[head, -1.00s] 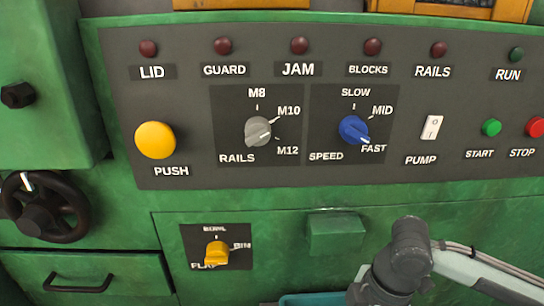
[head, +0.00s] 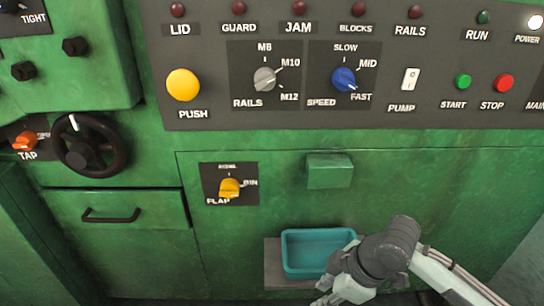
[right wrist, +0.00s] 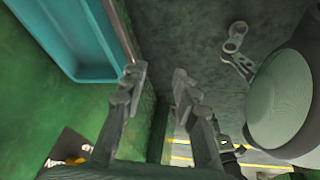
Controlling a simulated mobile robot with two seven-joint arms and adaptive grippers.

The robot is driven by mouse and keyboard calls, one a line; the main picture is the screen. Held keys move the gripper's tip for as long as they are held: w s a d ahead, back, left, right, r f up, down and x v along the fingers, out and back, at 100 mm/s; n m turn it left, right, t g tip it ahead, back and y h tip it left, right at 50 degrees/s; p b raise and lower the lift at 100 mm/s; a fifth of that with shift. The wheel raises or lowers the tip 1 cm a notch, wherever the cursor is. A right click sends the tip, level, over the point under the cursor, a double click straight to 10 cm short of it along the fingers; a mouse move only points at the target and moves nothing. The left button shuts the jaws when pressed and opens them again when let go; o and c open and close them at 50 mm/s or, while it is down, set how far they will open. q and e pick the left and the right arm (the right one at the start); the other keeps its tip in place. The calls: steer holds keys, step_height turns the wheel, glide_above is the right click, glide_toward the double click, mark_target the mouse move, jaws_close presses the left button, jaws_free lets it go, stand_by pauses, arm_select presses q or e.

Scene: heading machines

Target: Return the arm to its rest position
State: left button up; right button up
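My right arm comes in from the lower right in the head view. Its gripper (head: 332,294) is at the bottom edge, partly cut off, just in front of and below the teal tray. In the right wrist view the two fingers of the right gripper (right wrist: 159,82) stand apart with nothing between them. The teal tray (right wrist: 70,30) is beyond them at the upper left. My left arm and gripper are not in view.
A green machine front bears a control panel (head: 220,112) with lamps, knobs and switches. A teal tray (head: 320,274) sits on a small ledge under a green hood (head: 329,172), close to my right arm. A handwheel (head: 88,158) and a drawer (head: 115,210) are at the left.

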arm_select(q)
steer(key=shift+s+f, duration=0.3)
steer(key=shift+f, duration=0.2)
arm_select(e)
steer(key=s+d+f+m+h, duration=0.2)
steer(key=s+d+f+m, duration=0.3)
steer(key=d+f, duration=0.3)
steer(key=s+d+f+m+h, duration=0.2)
steer(key=s+d+f+m, duration=0.3)
steer(key=f, duration=0.5)
steer(key=d+m, duration=0.2)
steer(key=d, duration=0.1)
steer(key=shift+d+f+h, duration=0.2)
steer(key=shift+d+h, duration=0.2)
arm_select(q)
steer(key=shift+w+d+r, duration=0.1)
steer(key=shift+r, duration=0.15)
arm_select(e)
steer(key=shift+s, duration=0.1)
